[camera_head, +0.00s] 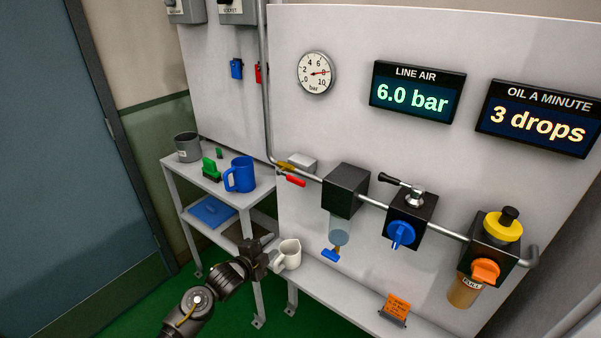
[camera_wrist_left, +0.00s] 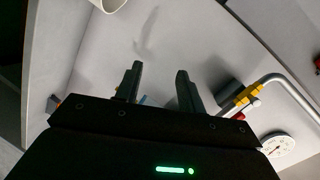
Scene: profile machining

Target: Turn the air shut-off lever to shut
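The air shut-off valve is a yellow body (camera_head: 287,167) on the grey pipe, with a red lever (camera_head: 294,181) beside it, roughly along the pipe's run. In the left wrist view the yellow valve (camera_wrist_left: 248,95) is at the right, and a bit of red (camera_wrist_left: 238,116) shows by it, mostly hidden. My left gripper (camera_head: 262,256) is low, in front of the shelf and left of the white jug, well below the lever. In the wrist view its two fingers (camera_wrist_left: 157,88) are apart with nothing between them. My right gripper is not in view.
A white jug (camera_head: 289,254) stands on the ledge close to my left gripper. A blue mug (camera_head: 240,174) and green object (camera_head: 210,168) stand on the shelf. Right of the valve are black units (camera_head: 345,190). The line air display (camera_head: 417,92) reads 6.0 bar.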

